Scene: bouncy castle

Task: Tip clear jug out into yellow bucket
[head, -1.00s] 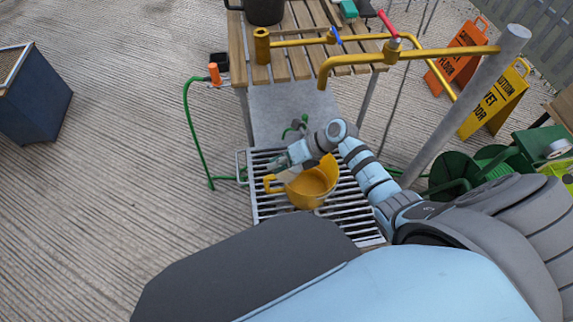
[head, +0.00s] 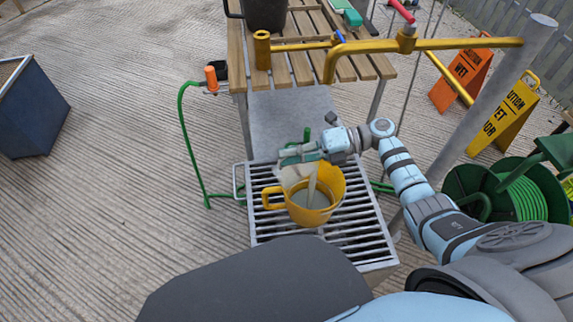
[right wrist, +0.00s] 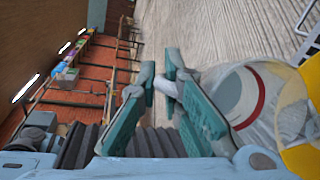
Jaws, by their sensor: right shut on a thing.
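The clear jug (head: 293,172) is strongly tilted over the yellow bucket (head: 333,196), and a pale stream (head: 312,184) falls from it inside the bucket. Greyish liquid shows in the bucket, which stands upright on a metal grate with its handle to the left. My right gripper (head: 298,154) is shut on the jug above the bucket's far rim. In the right wrist view my right gripper's green fingers (right wrist: 172,97) are at the see-through jug (right wrist: 280,92), which has a red line, and the bucket (right wrist: 298,125) shows at the right edge. My left gripper is not in view.
The slotted grate (head: 350,226) is under the bucket. A yellow pipe (head: 440,45) runs above and behind it. A slatted table (head: 290,65) bears a dark bucket (head: 265,12). A green hose (head: 188,135) hangs left; a hose reel (head: 470,185) stands right.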

